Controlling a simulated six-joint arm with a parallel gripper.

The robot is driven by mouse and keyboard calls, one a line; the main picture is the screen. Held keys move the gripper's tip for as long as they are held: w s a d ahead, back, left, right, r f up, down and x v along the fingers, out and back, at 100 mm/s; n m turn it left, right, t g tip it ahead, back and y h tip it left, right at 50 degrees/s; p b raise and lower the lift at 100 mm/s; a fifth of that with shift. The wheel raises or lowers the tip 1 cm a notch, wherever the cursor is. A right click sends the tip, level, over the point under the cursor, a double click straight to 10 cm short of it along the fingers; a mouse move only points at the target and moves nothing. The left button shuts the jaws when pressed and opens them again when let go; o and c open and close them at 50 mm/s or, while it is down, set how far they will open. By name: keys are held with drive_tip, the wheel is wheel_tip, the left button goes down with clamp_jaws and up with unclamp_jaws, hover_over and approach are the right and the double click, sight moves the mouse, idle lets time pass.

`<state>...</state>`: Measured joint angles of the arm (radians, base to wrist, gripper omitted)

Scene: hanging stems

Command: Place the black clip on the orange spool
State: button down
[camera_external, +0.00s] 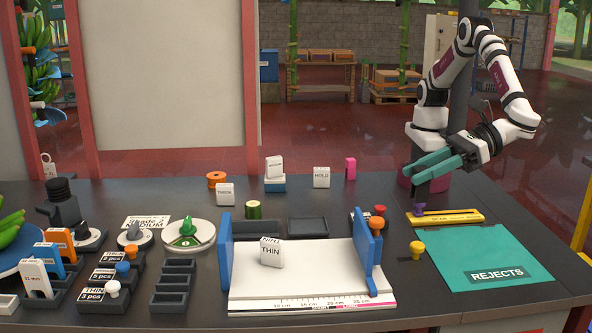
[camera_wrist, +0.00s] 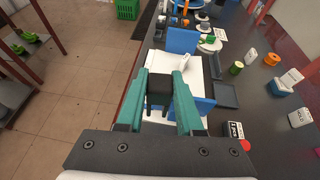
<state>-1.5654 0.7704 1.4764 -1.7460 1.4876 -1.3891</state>
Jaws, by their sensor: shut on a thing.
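My gripper (camera_external: 418,172) is at the right of the bench, above a yellow labelled block, with teal fingers. In the wrist view, my gripper (camera_wrist: 161,88) is shut on a dark block-like thing, which looks like the black clip (camera_wrist: 158,92). The orange spool (camera_external: 216,179) stands at the back left of the bench, behind a white THICK card block, well away from my gripper. It also shows in the wrist view (camera_wrist: 271,59), at the right, apart from the fingers.
A green spool (camera_external: 253,210) stands near the orange one. White label blocks (camera_external: 321,177) and a pink piece (camera_external: 350,168) stand along the back. A teal REJECTS mat (camera_external: 480,250) lies front right.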

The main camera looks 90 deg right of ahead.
drive_tip(key=w+d+m+h, duration=0.1)
drive_tip(key=w+d, duration=0.2)
drive_tip(key=w, duration=0.6)
drive_tip(key=w+d+m+h, duration=0.1)
drive_tip(key=w+d, duration=0.2)
drive_tip(key=w, duration=0.7)
drive_tip(key=w+d+r, duration=0.1)
drive_tip(key=w+d, duration=0.7)
drive_tip(key=w, duration=0.1)
drive_tip(key=m+g+h, duration=0.1)
drive_tip(key=m+h, duration=0.3)
hover_over(216, 175)
drive_tip(key=f, duration=0.1)
wheel_tip(216, 175, down, 15)
drive_tip(key=shift+f, duration=0.1)
drive_tip(key=shift+f, duration=0.1)
drive_tip(key=c, duration=0.6)
unclamp_jaws()
drive_tip(key=shift+o, duration=0.2)
